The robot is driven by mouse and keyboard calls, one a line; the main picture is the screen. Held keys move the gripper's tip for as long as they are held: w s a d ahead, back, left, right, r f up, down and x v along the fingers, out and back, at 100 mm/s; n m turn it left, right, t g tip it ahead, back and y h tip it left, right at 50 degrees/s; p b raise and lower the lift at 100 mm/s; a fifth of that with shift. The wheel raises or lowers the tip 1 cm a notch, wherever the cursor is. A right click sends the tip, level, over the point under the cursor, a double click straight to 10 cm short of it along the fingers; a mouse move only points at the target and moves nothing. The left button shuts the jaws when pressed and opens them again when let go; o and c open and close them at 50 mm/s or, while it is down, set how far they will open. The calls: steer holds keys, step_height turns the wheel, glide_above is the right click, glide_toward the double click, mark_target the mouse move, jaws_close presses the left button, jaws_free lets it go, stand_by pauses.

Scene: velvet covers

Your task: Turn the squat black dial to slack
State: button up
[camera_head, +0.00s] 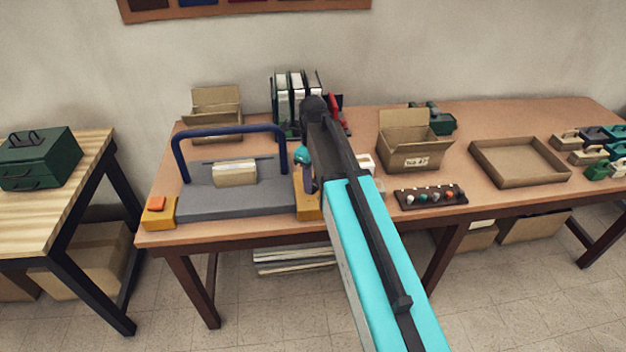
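A grey machine bed (235,202) with a blue bar handle (230,131) stands on the brown table. It has a yellow block with an orange button (155,203) at its left end and another yellow block (308,207) at its right end. My gripper (308,178) points down at the right yellow block, partly hidden by my arm. I cannot tell whether it touches anything or whether its fingers are apart. I cannot make out a squat black dial; my gripper and arm cover part of the right block.
A cardboard package (235,173) lies on the bed. To the right are a dark strip of small knobs (431,197), an open carton (413,151) and a shallow tray (520,162). Binders (297,95) stand behind my arm. The table's front edge is close to the machine.

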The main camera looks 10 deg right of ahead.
steer(key=shift+n, duration=0.4)
steer(key=n, duration=0.3)
steer(key=shift+p, duration=0.35)
steer(key=n, duration=0.3)
steer(key=shift+w+n, duration=0.15)
steer(key=shift+n, duration=0.15)
steer(key=n+p, duration=0.1)
steer(key=n, duration=0.6)
steer(key=shift+w, duration=0.15)
steer(key=n, duration=0.7)
steer(key=shift+a, duration=0.1)
steer(key=n, duration=0.7)
steer(key=shift+a+p, duration=0.1)
steer(key=shift+p, duration=0.25)
steer(key=o, duration=1)
